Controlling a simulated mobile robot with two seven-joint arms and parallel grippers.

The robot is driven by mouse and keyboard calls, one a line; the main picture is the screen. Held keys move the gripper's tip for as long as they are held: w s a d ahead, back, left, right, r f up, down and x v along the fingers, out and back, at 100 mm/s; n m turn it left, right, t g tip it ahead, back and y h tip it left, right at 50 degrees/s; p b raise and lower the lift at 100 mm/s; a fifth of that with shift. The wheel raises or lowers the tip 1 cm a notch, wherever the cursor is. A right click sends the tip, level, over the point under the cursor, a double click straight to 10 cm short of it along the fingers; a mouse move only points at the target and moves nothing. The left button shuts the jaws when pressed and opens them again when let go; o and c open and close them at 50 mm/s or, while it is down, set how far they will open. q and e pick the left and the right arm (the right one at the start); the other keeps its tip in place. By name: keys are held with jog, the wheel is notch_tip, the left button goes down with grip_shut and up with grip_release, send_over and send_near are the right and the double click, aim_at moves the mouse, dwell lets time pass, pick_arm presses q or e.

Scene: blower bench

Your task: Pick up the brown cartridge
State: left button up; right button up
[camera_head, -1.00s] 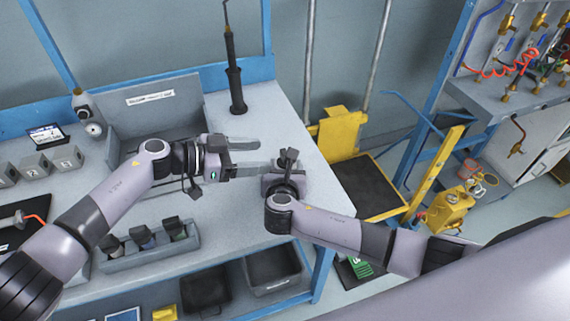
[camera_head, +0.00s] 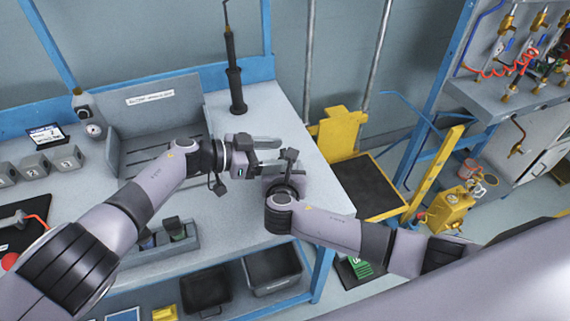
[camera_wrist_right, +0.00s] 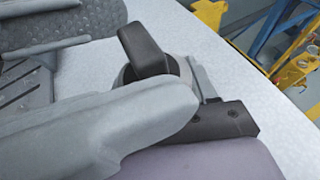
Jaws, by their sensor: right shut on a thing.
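My right gripper (camera_head: 284,177) is shut on a dark-handled part (camera_head: 290,156) above the bench's right side. In the right wrist view this part has a blackish-brown handle block (camera_wrist_right: 145,50) on a grey round body. A large grey finger (camera_wrist_right: 150,115) hides much of it, so I cannot tell whether it is the brown cartridge. My left gripper (camera_head: 281,156) is open, fingers pointing right, close to the part. I see nothing between its fingers. A grey rack (camera_head: 165,249) at the bench's front holds dark-topped cartridges (camera_head: 175,229); my left arm hides its left end.
A grey labelled tray (camera_head: 155,97) stands at the back of the bench (camera_head: 265,110). A dark upright tool (camera_head: 236,85) stands behind my grippers. Black bins (camera_head: 272,268) sit below the front edge. A yellow-framed cart (camera_head: 340,125) is beyond the right edge.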

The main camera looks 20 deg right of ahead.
pick_arm(q)
jog(key=shift+d, duration=0.1)
jog(key=c, duration=1.1)
jog(key=shift+c, duration=0.2)
jog(key=shift+r, duration=0.15)
jog(key=shift+r, duration=0.45)
notch_tip(320, 180, up, 9)
jog(key=shift+f, duration=0.1)
pick_arm(e)
jog(key=o, duration=1.3)
jog(key=shift+c, duration=0.2)
